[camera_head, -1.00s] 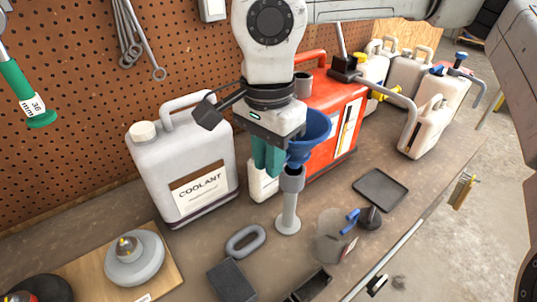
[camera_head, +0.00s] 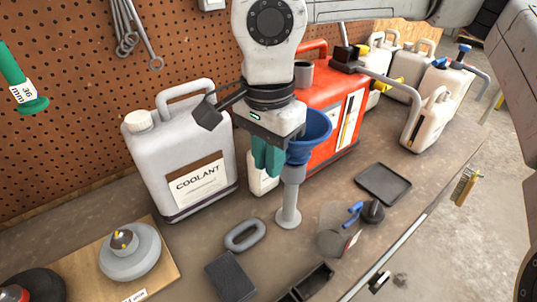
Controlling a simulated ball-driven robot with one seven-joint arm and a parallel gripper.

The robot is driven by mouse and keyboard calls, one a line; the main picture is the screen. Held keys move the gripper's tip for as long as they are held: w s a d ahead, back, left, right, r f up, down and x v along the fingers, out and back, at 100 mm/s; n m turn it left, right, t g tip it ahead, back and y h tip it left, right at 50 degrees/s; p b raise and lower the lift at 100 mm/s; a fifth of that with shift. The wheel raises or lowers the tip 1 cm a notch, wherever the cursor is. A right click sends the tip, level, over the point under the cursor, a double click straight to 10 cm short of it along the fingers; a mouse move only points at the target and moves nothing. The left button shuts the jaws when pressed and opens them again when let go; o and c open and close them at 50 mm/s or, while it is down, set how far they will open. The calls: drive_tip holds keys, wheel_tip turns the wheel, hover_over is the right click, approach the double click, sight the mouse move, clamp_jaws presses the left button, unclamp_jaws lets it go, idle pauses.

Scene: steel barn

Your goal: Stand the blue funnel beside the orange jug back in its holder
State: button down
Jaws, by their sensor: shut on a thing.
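The blue funnel (camera_head: 314,131) is upright at the right side of my gripper (camera_head: 270,158), whose teal fingers are shut on it. The funnel's lower end meets the top of the grey holder (camera_head: 290,200), a post on a round base standing on the bench. The spout is out of sight and seems to be inside the post's top. The orange jug (camera_head: 338,115) stands just behind and to the right of the funnel, with a red handle on top.
A grey coolant jug (camera_head: 185,160) stands left of my gripper. A grey ring-shaped handle (camera_head: 245,235), a dark block (camera_head: 231,277) and a black tray (camera_head: 383,183) lie in front. Pale jugs (camera_head: 428,120) stand at the back right. A pegboard (camera_head: 70,100) backs the bench.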

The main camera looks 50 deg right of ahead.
drive_tip(key=shift+f+b, duration=0.65)
drive_tip(key=shift+f, duration=0.15)
drive_tip(key=c, duration=1)
unclamp_jaws()
drive_tip(key=shift+r, duration=0.1)
wheel_tip(320, 180, up, 11)
drive_tip(key=shift+w+f, duration=0.1)
drive_tip(key=shift+f, duration=0.05)
